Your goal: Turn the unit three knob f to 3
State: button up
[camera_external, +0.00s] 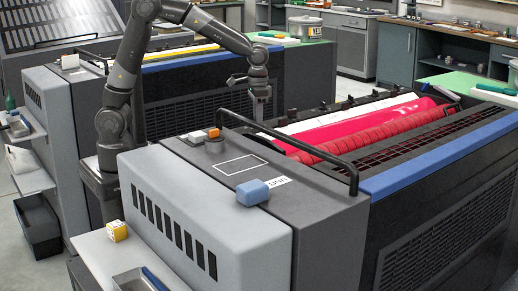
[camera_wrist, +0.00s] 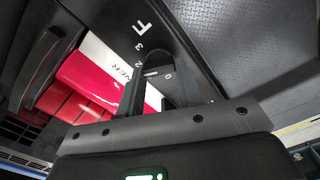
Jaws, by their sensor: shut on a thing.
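Knob f (camera_wrist: 153,68) is a dark rounded knob in the wrist view, on a dark panel with a white letter F (camera_wrist: 141,27) above it. White dial figures stand around it; a 3 (camera_wrist: 139,45) is readable near its top, and other figures are partly covered. My gripper (camera_wrist: 157,82) is shut on the knob, one finger on each side. The knob's pointer direction is not clear.
Red ink rollers (camera_external: 350,135) lie beside my gripper. A black handrail (camera_external: 290,145) rises near it. Another press unit (camera_external: 185,95) stands behind.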

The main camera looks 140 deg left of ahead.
jog(key=shift+m, duration=0.4)
jog(key=shift+c, duration=0.4)
jog(key=m, duration=0.3)
jog(key=shift+w+m, duration=0.1)
jog(key=shift+m, duration=0.2)
jog(key=m, duration=0.5)
jog(key=shift+d, duration=0.1)
jog(key=o, duration=1)
notch_tip(320, 180, up, 11)
jog(key=shift+f, duration=0.1)
